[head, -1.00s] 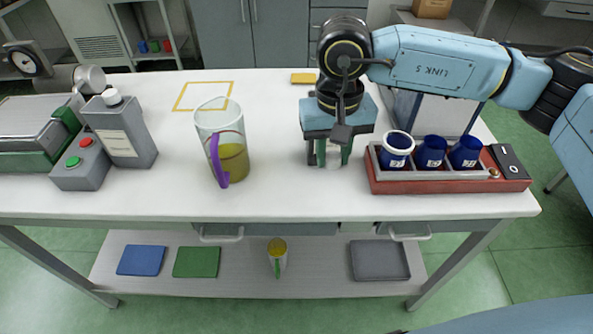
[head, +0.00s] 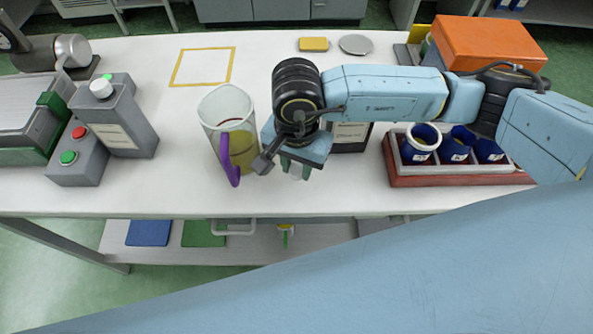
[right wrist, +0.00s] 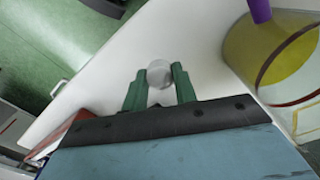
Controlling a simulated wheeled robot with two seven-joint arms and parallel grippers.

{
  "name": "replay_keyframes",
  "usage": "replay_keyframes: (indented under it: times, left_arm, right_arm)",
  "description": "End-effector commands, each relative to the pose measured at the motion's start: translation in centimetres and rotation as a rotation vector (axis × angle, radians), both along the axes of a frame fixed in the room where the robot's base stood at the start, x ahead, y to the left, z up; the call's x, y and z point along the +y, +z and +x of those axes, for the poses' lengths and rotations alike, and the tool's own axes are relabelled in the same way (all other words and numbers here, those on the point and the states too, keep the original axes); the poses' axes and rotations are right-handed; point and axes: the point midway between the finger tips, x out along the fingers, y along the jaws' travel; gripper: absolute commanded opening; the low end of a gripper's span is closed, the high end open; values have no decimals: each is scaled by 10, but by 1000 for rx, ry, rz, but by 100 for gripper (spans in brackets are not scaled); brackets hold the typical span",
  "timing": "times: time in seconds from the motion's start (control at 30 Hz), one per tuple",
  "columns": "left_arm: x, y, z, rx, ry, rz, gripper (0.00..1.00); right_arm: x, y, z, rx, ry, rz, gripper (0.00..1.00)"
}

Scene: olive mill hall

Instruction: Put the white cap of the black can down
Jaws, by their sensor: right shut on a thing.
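The white cap (head: 297,172) is between the green fingertips of my right gripper (head: 295,168), which is shut on it. The cap also shows in the right wrist view (right wrist: 158,74), between both fingers. It is over the white table's front part; I cannot tell whether it touches the top. The black can (head: 351,135), with a pale label, stands upright just right of and behind the gripper. My arm hides its top. My left gripper is not in view.
A clear jug (head: 228,115) with yellow oil and a purple handle stands close left of the gripper. A red rack (head: 400,178) with blue cups is to the right. A grey bottle (head: 118,125) stands left. A yellow outline (head: 203,67) marks clear tabletop.

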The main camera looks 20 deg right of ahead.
Motion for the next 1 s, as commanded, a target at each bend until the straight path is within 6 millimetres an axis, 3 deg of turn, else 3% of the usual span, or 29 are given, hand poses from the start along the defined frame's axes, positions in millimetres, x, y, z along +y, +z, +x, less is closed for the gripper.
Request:
replay_keyframes:
  times: [0.27,0.67,0.7,0.83,1.0]
  left_arm:
    - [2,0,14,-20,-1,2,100]
    - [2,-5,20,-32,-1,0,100]
    - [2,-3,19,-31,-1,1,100]
    - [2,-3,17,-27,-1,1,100]
    - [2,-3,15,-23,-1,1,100]
  right_arm:
    - [0,-35,-1,2,1,-1,0]
    - [0,-40,0,-1,2,-1,0]
    - [0,-39,0,-1,2,-1,33]
    - [0,-38,0,-1,2,-1,50]
    - [0,-38,0,-1,2,-1,50]
